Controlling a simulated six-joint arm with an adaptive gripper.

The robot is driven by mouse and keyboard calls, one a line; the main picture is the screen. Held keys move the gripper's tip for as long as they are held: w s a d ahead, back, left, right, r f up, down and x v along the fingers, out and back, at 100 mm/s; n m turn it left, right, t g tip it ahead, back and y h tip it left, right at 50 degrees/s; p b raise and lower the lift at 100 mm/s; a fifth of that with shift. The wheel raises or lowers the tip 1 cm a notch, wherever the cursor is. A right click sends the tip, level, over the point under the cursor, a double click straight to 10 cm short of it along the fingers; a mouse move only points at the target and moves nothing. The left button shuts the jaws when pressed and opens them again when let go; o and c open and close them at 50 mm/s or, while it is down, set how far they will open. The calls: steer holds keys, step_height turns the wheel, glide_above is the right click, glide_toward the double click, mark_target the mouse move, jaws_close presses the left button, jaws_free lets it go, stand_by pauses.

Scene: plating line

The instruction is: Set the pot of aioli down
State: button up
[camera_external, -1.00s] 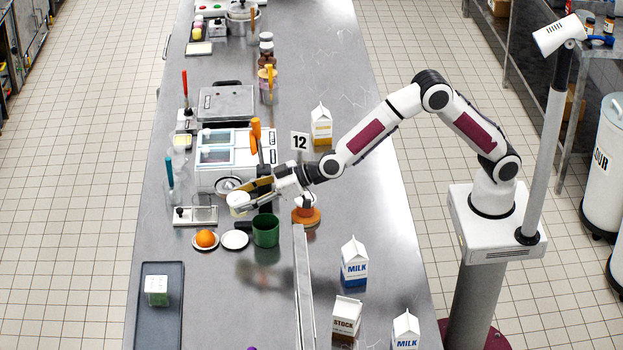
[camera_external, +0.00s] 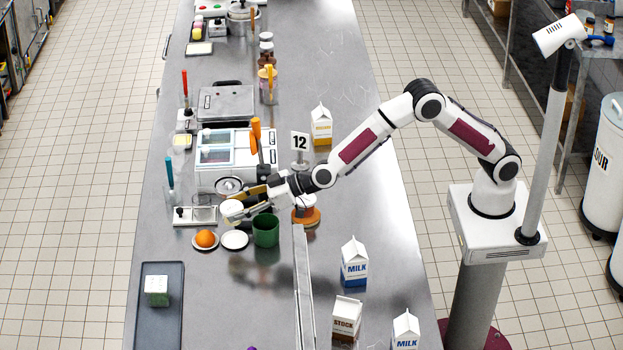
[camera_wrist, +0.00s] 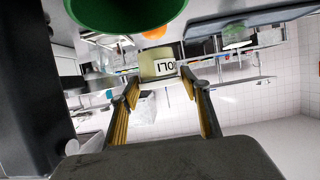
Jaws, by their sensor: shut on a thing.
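The pot of aioli (camera_external: 231,210) is a small white pot. It is held at the tips of my gripper (camera_external: 243,205), above the counter at the near edge of the grill-like machine. In the wrist view the pot (camera_wrist: 155,66) shows a pale side with an upside-down label, between the fingertips of my gripper (camera_wrist: 168,82). A white saucer (camera_external: 234,241) lies just below the pot in the picture, with nothing on it. I cannot tell the pot's exact height above the counter.
A green container (camera_external: 266,231) stands close right of the empty saucer. An orange (camera_external: 205,239) sits on another saucer at left. A long rail (camera_external: 302,275) runs along the counter. The front counter has free room.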

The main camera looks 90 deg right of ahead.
glide_above(243, 241)
steer(key=shift+w+d+f, duration=0.1)
steer(key=shift+w+f, duration=0.1)
steer(key=shift+f, duration=1.4)
steer(key=shift+w+d+f, duration=0.1)
steer(key=shift+w+f, duration=0.1)
steer(key=shift+f, duration=1.35)
steer(key=shift+f, duration=0.55)
steer(key=shift+s+f, duration=0.2)
steer(key=shift+f, duration=0.65)
steer(key=shift+a, duration=0.1)
steer(key=o, duration=1.2)
steer(key=shift+o, duration=0.2)
steer(key=shift+s, duration=0.15)
steer(key=shift+w+r+v, duration=0.1)
steer(key=shift+r+v, duration=0.15)
steer(key=shift+v, duration=1.7)
steer(key=shift+w+r+v, duration=0.1)
steer(key=shift+r+v, duration=0.15)
steer(key=shift+v, duration=1.7)
steer(key=shift+w+r+v, duration=0.1)
steer(key=shift+r+v, duration=0.15)
steer(key=shift+v, duration=1.65)
steer(key=shift+s+r, duration=0.1)
